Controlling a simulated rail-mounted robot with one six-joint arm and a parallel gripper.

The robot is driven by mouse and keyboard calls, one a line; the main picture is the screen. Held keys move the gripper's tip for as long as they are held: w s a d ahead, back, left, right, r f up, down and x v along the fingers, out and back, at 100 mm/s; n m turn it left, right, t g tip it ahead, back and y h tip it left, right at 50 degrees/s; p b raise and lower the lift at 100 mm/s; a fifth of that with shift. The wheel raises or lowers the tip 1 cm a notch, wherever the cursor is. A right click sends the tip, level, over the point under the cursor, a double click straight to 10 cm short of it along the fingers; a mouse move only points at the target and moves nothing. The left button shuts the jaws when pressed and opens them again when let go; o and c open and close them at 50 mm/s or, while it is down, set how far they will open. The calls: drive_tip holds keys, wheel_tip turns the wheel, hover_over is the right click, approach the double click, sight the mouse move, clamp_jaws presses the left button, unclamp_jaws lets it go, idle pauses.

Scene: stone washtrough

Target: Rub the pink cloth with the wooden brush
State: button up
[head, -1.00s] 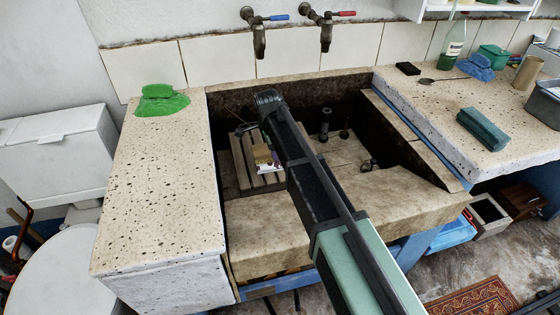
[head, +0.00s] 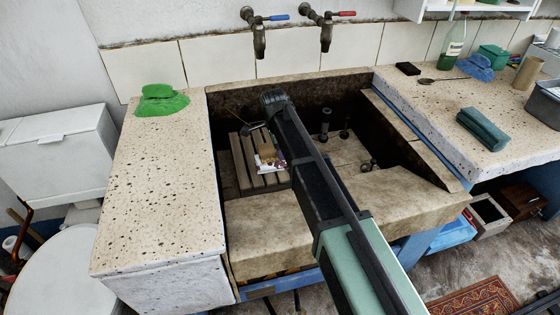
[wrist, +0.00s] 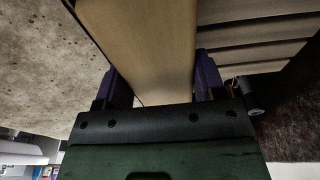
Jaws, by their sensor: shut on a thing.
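My gripper (wrist: 164,82) is shut on the wooden brush (wrist: 145,40), a broad pale wooden block between its two dark purple fingers. The bristles are hidden from the wrist view. In the head view a small tan shape, likely the brush (head: 267,154), shows beside my arm, low in the stone trough over the slatted wooden rack (head: 247,172). A small whitish patch shows just below it. I cannot make out the pink cloth in either view; my arm hides part of the trough. Whether the brush touches anything cannot be told.
The trough's stone front rim (head: 370,200) lies under my arm. Two taps (head: 258,35) hang above the back. A green cloth (head: 161,101) lies on the left slab. The right slab holds a teal block (head: 482,129), a blue cloth (head: 475,67) and a bottle (head: 454,40).

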sight(271, 147)
drive_tip(key=shift+w+d, duration=0.2)
drive_tip(key=shift+d, duration=0.5)
drive_tip(key=shift+w+d, duration=0.2)
drive_tip(key=shift+d, duration=0.45)
drive_tip(key=shift+s+a, duration=0.3)
drive_tip(key=shift+a, duration=0.65)
drive_tip(key=shift+s+a, duration=0.25)
drive_tip(key=shift+a, duration=0.75)
drive_tip(key=shift+s+a, duration=0.3)
drive_tip(key=shift+a, duration=0.65)
drive_tip(key=shift+w+d, duration=0.3)
drive_tip(key=shift+d, duration=0.65)
drive_tip(key=shift+w+d, duration=0.3)
drive_tip(key=shift+d, duration=0.7)
drive_tip(key=shift+w+d, duration=0.3)
drive_tip(key=shift+d, duration=0.65)
wheel_tip(271, 147, up, 7)
drive_tip(key=p, duration=0.7)
drive_tip(key=shift+r, duration=0.15)
